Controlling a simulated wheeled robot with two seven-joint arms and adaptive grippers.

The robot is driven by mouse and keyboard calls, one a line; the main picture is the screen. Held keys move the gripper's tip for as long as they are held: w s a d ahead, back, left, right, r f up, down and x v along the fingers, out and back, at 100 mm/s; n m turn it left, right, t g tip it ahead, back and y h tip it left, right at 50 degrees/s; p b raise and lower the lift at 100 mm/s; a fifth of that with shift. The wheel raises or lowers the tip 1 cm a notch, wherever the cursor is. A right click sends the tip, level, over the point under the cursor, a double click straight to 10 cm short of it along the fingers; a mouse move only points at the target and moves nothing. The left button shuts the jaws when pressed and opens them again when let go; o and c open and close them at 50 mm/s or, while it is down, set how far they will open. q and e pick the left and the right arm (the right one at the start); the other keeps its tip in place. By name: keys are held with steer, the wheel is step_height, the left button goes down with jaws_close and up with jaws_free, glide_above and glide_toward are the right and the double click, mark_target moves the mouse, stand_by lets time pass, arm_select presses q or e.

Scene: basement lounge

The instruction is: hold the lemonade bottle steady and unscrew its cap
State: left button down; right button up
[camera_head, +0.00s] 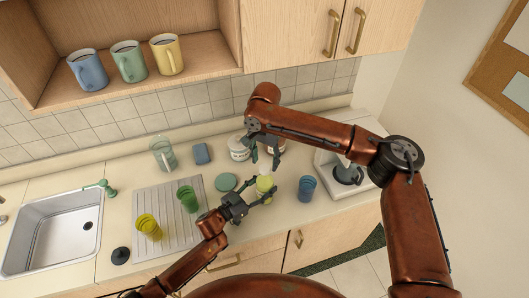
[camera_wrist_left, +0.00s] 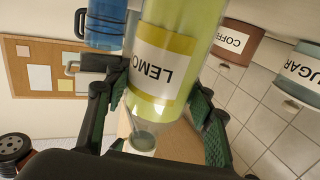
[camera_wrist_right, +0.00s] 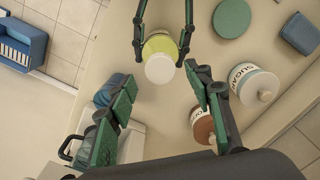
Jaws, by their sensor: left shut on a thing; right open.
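The lemonade bottle (camera_head: 265,184) stands upright on the counter, yellow-green with a yellow-edged label (camera_wrist_left: 166,62) that shows part of the word LEMO. Its white cap (camera_wrist_right: 160,69) sits on top in the right wrist view; the cap and clear neck also show at the bottom of the left wrist view (camera_wrist_left: 143,141). My left gripper (camera_head: 262,194) is shut on the bottle's body, one finger on each side. My right gripper (camera_head: 269,162) is open above the bottle and points down. In the right wrist view its fingers (camera_wrist_right: 162,87) are spread, empty and apart from the cap.
A sugar jar (camera_wrist_right: 253,86) and a coffee jar (camera_wrist_right: 202,126) stand behind the bottle. A blue cup (camera_head: 307,188) is close on the right, before a coffee machine (camera_head: 345,173). A green disc (camera_head: 226,182), a drying rack with cups (camera_head: 170,222) and a sink (camera_head: 55,235) are left.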

mark_target(265, 167)
steer(key=shift+f, duration=1.55)
steer(key=shift+c, duration=0.7)
